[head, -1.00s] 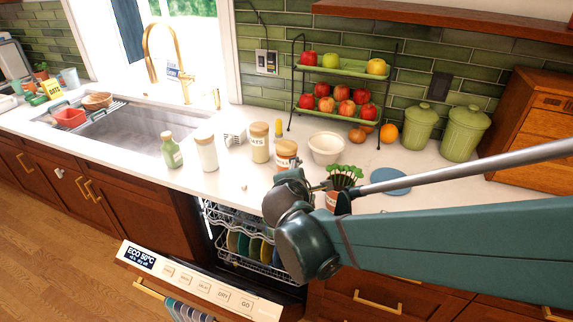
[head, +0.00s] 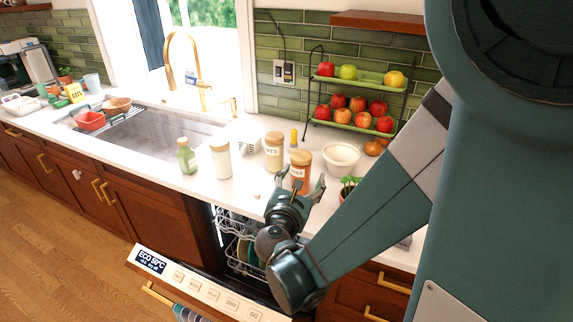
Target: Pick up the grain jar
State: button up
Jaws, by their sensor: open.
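Three jars with tan lids stand on the white counter: a white jar (head: 221,160), a cream jar with a pale label (head: 273,155) and an orange-brown jar with a white label (head: 299,174). I cannot read the labels well enough to tell which is the grain jar. My gripper (head: 297,187) is open, in front of the orange-brown jar, with a finger to each side of its lower part in the picture. I cannot tell whether it touches the jar. The jar's base is hidden behind my gripper.
A green bottle (head: 186,157) stands left of the jars. A white bowl (head: 341,158) and a small potted plant (head: 348,186) are close on the right. The fruit rack (head: 345,128) is behind. Below the counter, the dishwasher door (head: 200,290) hangs open.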

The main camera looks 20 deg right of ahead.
aim_at(299, 169)
jog(key=shift+w+a+r+n+t, duration=0.1)
jog(key=shift+w+a+n+t, duration=0.25)
jog(key=shift+n, duration=0.5)
jog(key=shift+w+a+r+n+t, duration=0.1)
jog(key=shift+a+n+t, duration=0.4)
jog(key=shift+n, duration=0.35)
jog(key=shift+b+x, duration=0.3)
jog(key=shift+x, duration=1.05)
jog(key=shift+f, duration=0.1)
jog(key=shift+b+x, duration=0.7)
jog(key=shift+x, duration=1.85)
jog(key=shift+d+f, duration=0.1)
jog(key=c, duration=1.3)
